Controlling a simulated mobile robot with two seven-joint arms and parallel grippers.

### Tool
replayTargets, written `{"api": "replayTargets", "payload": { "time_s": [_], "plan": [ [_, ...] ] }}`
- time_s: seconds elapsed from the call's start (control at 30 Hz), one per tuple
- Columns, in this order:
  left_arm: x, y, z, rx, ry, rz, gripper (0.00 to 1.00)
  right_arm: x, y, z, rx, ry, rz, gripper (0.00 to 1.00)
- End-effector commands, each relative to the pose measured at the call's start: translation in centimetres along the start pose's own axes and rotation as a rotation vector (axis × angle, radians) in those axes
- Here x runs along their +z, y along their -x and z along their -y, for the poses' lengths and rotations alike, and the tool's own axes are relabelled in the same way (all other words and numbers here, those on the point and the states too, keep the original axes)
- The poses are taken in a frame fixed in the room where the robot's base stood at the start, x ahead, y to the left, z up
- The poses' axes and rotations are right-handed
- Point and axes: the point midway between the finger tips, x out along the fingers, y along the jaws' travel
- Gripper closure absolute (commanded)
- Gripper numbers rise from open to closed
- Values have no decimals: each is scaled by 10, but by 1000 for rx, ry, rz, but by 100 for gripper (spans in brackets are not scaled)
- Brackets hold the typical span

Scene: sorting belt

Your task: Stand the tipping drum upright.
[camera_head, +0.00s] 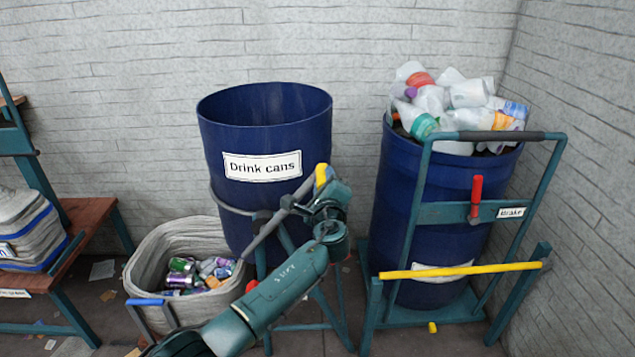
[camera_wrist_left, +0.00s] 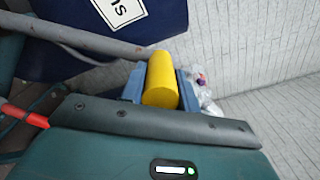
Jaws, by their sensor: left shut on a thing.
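The tipping drum (camera_head: 262,195) is dark blue with a "Drink cans" label. It hangs in a frame with a grey tube bar and looks upright or nearly so; its open mouth shows bare blue walls, and its bottom is hidden. My left gripper (camera_head: 323,180) is at the drum's lower right, shut on the yellow grip (camera_head: 320,173) at the end of the grey bar. In the left wrist view the yellow grip (camera_wrist_left: 161,80) sits between the fingers of the left gripper (camera_wrist_left: 161,92), with the drum (camera_wrist_left: 90,30) above left. My right gripper is not in view.
A grey basket (camera_head: 150,250) with several cans stands left of the drum. A second blue drum (camera_head: 400,190), full of plastic bottles, stands right in a teal frame with a yellow bar (camera_head: 455,271). A brown bench (camera_head: 85,222) is at the left. Brick walls close off the back and right.

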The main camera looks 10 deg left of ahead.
Motion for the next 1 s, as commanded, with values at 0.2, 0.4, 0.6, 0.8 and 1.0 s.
{"api": "replayTargets", "payload": {
  "time_s": [0.2,0.4,0.6,0.8,1.0],
  "plan": [
    [-4,1,4,-9,-8,-7,100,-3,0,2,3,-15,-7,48],
    [-5,2,3,-9,-9,-9,68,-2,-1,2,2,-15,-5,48],
    [-4,1,2,-5,-8,-6,51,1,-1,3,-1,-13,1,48],
    [-3,1,0,-2,-7,-4,48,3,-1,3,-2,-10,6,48],
    [-3,7,0,0,-7,-4,48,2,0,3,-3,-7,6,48]
  ]
}}
